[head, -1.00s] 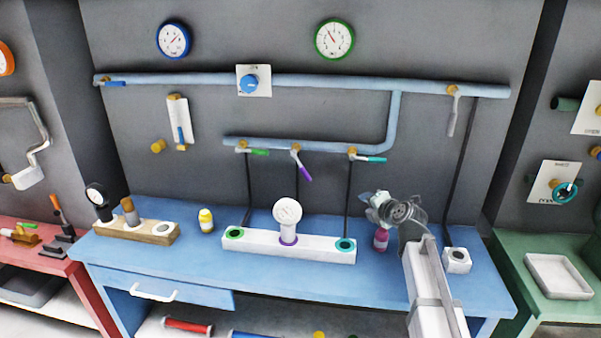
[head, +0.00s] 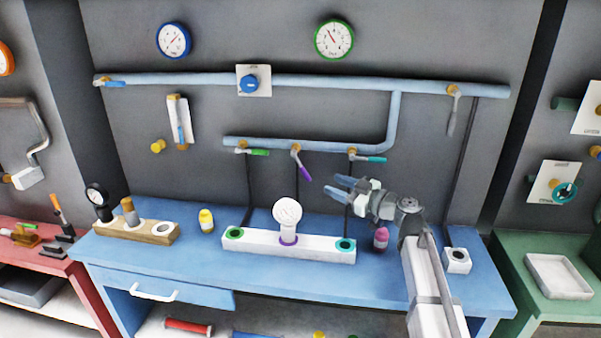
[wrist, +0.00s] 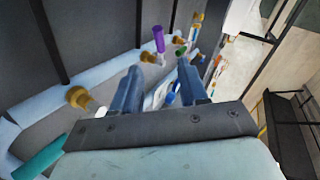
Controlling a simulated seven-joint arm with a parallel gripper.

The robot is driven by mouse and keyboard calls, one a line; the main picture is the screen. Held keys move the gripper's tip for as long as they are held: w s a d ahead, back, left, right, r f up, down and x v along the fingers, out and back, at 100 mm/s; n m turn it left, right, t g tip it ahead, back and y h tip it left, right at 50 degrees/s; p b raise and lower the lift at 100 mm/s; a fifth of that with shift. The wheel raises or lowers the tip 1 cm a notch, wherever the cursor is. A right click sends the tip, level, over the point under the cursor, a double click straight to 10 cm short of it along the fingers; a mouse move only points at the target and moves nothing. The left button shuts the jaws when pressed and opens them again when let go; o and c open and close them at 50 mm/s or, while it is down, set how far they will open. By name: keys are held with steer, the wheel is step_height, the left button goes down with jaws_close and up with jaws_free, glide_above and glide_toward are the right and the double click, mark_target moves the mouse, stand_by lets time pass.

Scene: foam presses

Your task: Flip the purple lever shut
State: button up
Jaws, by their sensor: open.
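The purple lever (head: 304,170) hangs from a brass valve on the lower wall pipe (head: 320,146), slanting down and to the right. It lies between the green lever (head: 258,152) and the teal lever (head: 375,159), both about level. My gripper (head: 337,187) is right of the purple lever and slightly lower, its fingers pointing left, open and empty. In the wrist view the purple lever (wrist: 158,38) shows beyond the space between the open fingers (wrist: 160,76), apart from them. The teal lever (wrist: 40,157) is at the lower left there.
A pink bottle (head: 381,239) stands under my gripper. Thin dark vertical pipes run down the wall behind. The wall left of the gripper is open.

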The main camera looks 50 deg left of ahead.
mark_target(307, 174)
steer(key=x, duration=1.3)
steer(key=shift+s+a, duration=0.1)
steer(key=shift+a, duration=0.3)
jaws_close()
